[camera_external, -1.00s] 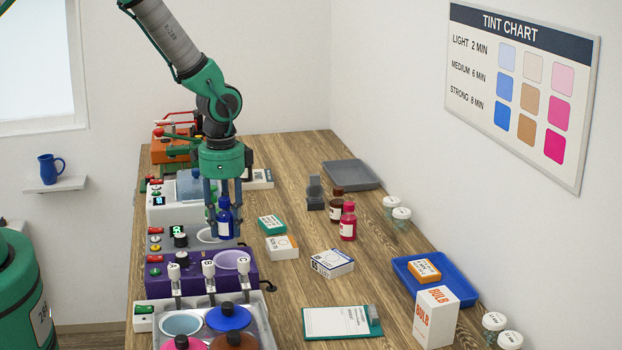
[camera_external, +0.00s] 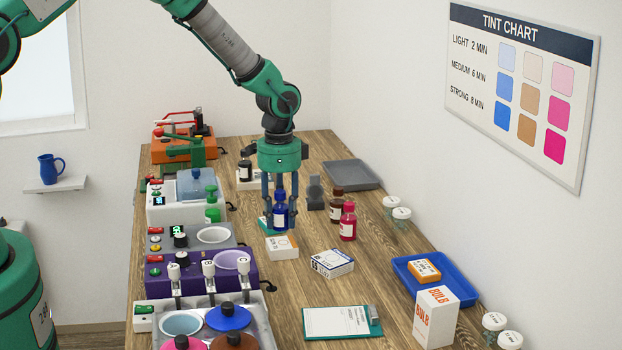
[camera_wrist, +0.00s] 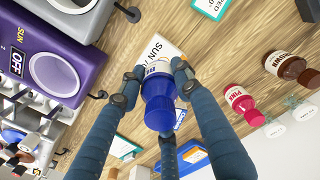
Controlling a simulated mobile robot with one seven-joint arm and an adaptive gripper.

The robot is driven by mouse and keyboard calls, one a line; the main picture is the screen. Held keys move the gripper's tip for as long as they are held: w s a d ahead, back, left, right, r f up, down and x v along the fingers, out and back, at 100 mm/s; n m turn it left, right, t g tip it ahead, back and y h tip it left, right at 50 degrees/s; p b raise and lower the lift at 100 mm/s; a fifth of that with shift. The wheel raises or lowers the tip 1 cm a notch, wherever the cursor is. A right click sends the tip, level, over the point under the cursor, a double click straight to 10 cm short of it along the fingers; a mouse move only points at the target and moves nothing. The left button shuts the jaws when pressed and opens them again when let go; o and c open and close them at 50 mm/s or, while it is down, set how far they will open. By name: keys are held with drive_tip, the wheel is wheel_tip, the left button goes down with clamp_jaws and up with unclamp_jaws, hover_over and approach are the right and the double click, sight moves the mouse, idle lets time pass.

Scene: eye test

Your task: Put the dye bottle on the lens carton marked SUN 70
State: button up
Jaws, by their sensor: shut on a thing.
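The dye bottle (camera_external: 280,210) is blue with a white label. My gripper (camera_external: 281,224) is shut on it and holds it upright above the bench. In the wrist view my gripper (camera_wrist: 158,74) grips the bottle (camera_wrist: 159,100), seen from its cap end. A white carton (camera_external: 283,249) with orange marks lies just in front of and below the bottle. I cannot tell whether bottle and carton touch. A teal-edged carton (camera_external: 264,223) is partly hidden behind the fingers.
A blue-and-white carton (camera_external: 332,264) lies to the right. Pink (camera_external: 348,222) and brown (camera_external: 337,206) bottles stand farther right. The purple heater (camera_external: 205,272) and dye pots line the left side. A clipboard (camera_external: 340,322) lies in front; bench between is bare.

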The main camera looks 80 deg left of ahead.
sight(280, 191)
drive_tip(key=shift+f, duration=0.1)
idle(0.3)
drive_tip(key=shift+f, duration=1.6)
drive_tip(key=shift+f, duration=0.1)
drive_tip(key=o, duration=1.2)
drive_tip(key=shift+o, duration=0.2)
wheel_tip(280, 191, up, 12)
drive_tip(key=shift+r, duration=0.1)
